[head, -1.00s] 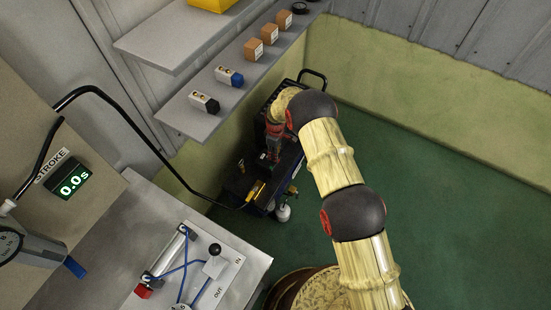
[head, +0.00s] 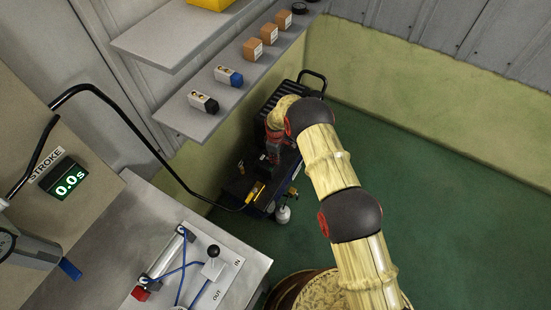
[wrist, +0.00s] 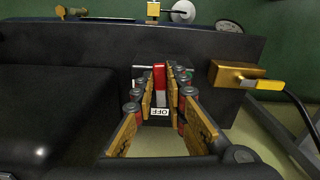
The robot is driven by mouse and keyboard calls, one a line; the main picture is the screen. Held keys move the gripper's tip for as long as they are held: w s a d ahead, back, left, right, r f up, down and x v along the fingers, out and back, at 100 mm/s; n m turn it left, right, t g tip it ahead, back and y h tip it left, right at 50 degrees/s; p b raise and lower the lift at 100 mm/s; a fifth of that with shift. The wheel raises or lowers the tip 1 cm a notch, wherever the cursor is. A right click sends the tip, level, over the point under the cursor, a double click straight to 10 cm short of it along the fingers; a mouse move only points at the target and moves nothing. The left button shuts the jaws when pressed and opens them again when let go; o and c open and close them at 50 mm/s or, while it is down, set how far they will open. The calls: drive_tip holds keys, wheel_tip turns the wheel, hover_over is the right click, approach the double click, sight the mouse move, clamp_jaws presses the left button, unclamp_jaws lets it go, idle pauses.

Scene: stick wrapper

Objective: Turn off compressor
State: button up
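The compressor (head: 284,184) is a dark box on the floor against the wall, below the shelves, with a black handle and a yellow hose fitting. In the wrist view its dark top (wrist: 60,115) fills much of the picture. A red switch lever (wrist: 160,77) stands on a grey switch plate with a white label reading OFF (wrist: 159,112), seen upside down. My gripper (wrist: 162,80) is over the switch, partly open, with a finger on each side of the lever. Small gaps seem to show beside the lever; contact is hard to tell. In the head view my arm hides the switch.
A brass hose fitting (wrist: 232,75) with a black hose sits right of the fingers. A gauge (wrist: 229,27) lies behind. A shelf (head: 187,117) with small boxes overhangs on the left. A metal workbench (head: 95,225) stands lower left. Green floor (head: 450,210) is free on the right.

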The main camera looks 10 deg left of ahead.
clamp_jaws()
drive_tip(key=shift+s+a+m, duration=0.1)
drive_tip(key=shift+s+m, duration=0.15)
drive_tip(key=shift+m, duration=0.45)
drive_tip(key=o, duration=0.6)
unclamp_jaws()
drive_tip(key=shift+r, duration=0.15)
wheel_tip(320, 180, up, 12)
drive_tip(key=shift+f, duration=0.15)
